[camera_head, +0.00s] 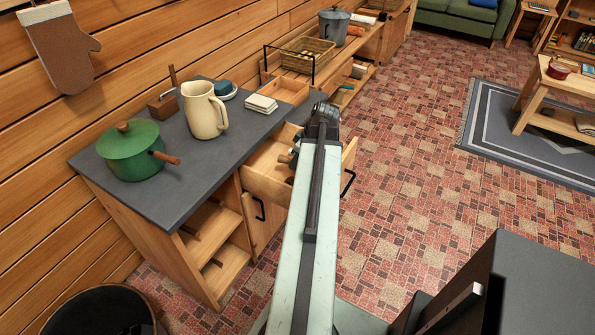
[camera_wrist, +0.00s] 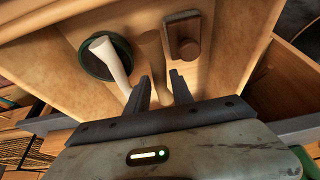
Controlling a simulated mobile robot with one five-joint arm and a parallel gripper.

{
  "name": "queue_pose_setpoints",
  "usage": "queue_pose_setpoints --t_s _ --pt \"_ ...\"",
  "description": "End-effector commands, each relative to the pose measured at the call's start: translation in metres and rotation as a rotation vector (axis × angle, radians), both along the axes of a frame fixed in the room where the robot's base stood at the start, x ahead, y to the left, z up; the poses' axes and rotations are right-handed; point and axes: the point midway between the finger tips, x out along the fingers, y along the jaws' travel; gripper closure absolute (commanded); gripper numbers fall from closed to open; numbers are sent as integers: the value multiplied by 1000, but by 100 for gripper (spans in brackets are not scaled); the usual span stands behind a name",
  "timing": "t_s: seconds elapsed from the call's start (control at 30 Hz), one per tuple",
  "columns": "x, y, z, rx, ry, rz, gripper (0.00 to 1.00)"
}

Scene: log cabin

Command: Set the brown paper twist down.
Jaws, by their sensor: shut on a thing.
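My gripper (camera_wrist: 161,84) is shut on the brown paper twist (camera_wrist: 151,48), which stands out between the fingers in the wrist view. The twist is over or inside an open wooden drawer (camera_wrist: 228,22); I cannot tell whether it touches the drawer floor. To its left is a dark green round dish (camera_wrist: 89,67) with a pale, handle-like piece (camera_wrist: 106,55) across it. To its right lies a brown brush-like block (camera_wrist: 183,38), close beside the twist. In the head view the open drawer (camera_head: 262,180) is partly hidden behind my arm.
The grey countertop (camera_head: 185,178) above the drawer holds a green pot (camera_head: 128,152), a cream jug (camera_head: 203,112) and a white stack (camera_head: 260,103). The tiled floor to the right is clear up to the rug (camera_head: 500,135).

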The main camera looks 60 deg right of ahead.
Motion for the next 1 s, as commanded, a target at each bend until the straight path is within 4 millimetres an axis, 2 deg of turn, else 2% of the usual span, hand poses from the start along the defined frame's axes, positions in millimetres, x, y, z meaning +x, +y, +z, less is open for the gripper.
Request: queue_pose_setpoints --t_s 0.03,0.17,0.4,0.9,0.93,0.97,1.0 --pt "0 0 -15 0 0 0 100" --pt "0 0 -35 0 0 -1 100" --pt "-1 0 -31 -1 0 -1 100" --pt "-1 -1 -43 0 0 -2 100" --pt "-1 -1 -43 0 0 -2 69" --pt "-1 -1 -43 0 0 -2 63" --pt "-1 -1 -43 0 0 -2 63"
